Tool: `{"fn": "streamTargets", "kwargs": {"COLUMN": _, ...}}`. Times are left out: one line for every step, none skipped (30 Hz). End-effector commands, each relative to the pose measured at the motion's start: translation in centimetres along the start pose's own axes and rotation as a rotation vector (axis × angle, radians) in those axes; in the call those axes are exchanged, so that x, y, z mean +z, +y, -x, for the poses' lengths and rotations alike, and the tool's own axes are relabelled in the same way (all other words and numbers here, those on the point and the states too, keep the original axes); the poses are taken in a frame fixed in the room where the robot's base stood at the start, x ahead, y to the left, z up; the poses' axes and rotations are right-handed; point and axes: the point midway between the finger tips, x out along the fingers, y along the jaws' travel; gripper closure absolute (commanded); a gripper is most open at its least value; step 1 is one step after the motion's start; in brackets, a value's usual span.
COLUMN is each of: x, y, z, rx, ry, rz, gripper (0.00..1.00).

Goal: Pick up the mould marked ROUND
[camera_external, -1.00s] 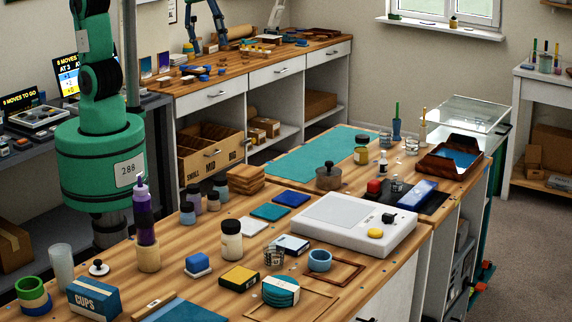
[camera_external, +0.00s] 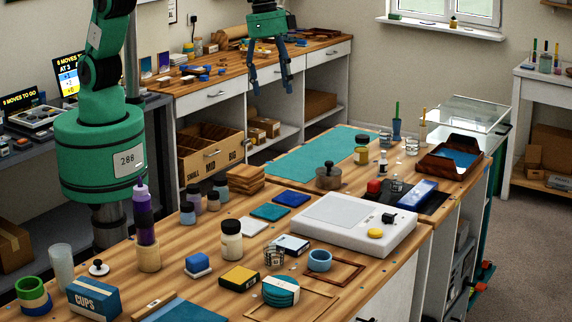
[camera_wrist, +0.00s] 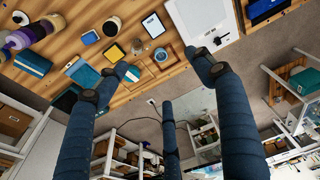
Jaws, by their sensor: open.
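No marking ROUND is legible in either view. I cannot tell which thing bears the marking. My gripper (camera_external: 271,89) hangs high at the top middle of the external view, fingers pointing down, open and empty. In the wrist view its dark blue fingers (camera_wrist: 155,75) are spread apart.
A white scale-like device (camera_external: 340,222), a yellow box (camera_external: 239,278), a glass (camera_external: 275,257) and a cream jar (camera_external: 232,240) crowd around the ring. A CUPS box (camera_external: 94,298) and a purple bottle (camera_external: 146,215) stand left. A teal mat (camera_external: 310,155) lies mostly bare.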

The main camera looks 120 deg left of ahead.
Motion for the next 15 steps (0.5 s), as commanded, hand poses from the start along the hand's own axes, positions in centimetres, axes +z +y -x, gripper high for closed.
{"fn": "streamTargets", "kwargs": {"x": -0.9, "y": 0.4, "z": -1.1, "rx": -0.002, "ry": -0.009, "rz": 0.003, "gripper": 0.32}}
{"fn": "streamTargets", "kwargs": {"x": -1.4, "y": 0.6, "z": -1.7, "rx": -0.004, "ry": -0.015, "rz": 0.005, "gripper": 0.32}}
{"fn": "streamTargets", "kwargs": {"x": -2.0, "y": 0.9, "z": -2.5, "rx": -0.005, "ry": -0.02, "rz": 0.008, "gripper": 0.32}}
{"fn": "streamTargets", "kwargs": {"x": -2.4, "y": 1.2, "z": -3.1, "rx": -0.007, "ry": -0.024, "rz": 0.01, "gripper": 0.32}}
{"fn": "streamTargets", "kwargs": {"x": -2.9, "y": 1.4, "z": -3.8, "rx": -0.008, "ry": -0.029, "rz": 0.012, "gripper": 0.32}}
{"fn": "streamTargets", "kwargs": {"x": -3.5, "y": 1.7, "z": -4.6, "rx": -0.01, "ry": -0.035, "rz": 0.015, "gripper": 0.32}}
{"fn": "streamTargets", "kwargs": {"x": -3.9, "y": 1.9, "z": -5.3, "rx": -0.011, "ry": -0.039, "rz": 0.018, "gripper": 0.32}}
{"fn": "streamTargets", "kwargs": {"x": -4.3, "y": 2.1, "z": -5.9, "rx": -0.012, "ry": -0.043, "rz": 0.021, "gripper": 0.32}}
{"fn": "streamTargets", "kwargs": {"x": -4.8, "y": 2.4, "z": -6.8, "rx": -0.014, "ry": -0.049, "rz": 0.023, "gripper": 0.32}}
{"fn": "streamTargets", "kwargs": {"x": -5.2, "y": 2.6, "z": -7.6, "rx": -0.016, "ry": -0.054, "rz": 0.026, "gripper": 0.32}}
{"fn": "streamTargets", "kwargs": {"x": -5.6, "y": 2.8, "z": -8.2, "rx": -0.017, "ry": -0.058, "rz": 0.027, "gripper": 0.32}}
{"fn": "streamTargets", "kwargs": {"x": -6.1, "y": 3.1, "z": -9.2, "rx": -0.019, "ry": -0.064, "rz": 0.03, "gripper": 0.32}}
{"fn": "streamTargets", "kwargs": {"x": -6.4, "y": 3.3, "z": -9.9, "rx": -0.021, "ry": -0.069, "rz": 0.033, "gripper": 0.32}}
{"fn": "streamTargets", "kwargs": {"x": -6.7, "y": 3.5, "z": -10.6, "rx": -0.022, "ry": -0.073, "rz": 0.036, "gripper": 0.32}}
{"fn": "streamTargets", "kwargs": {"x": -7.2, "y": 3.8, "z": -11.6, "rx": -0.025, "ry": -0.079, "rz": 0.039, "gripper": 0.32}}
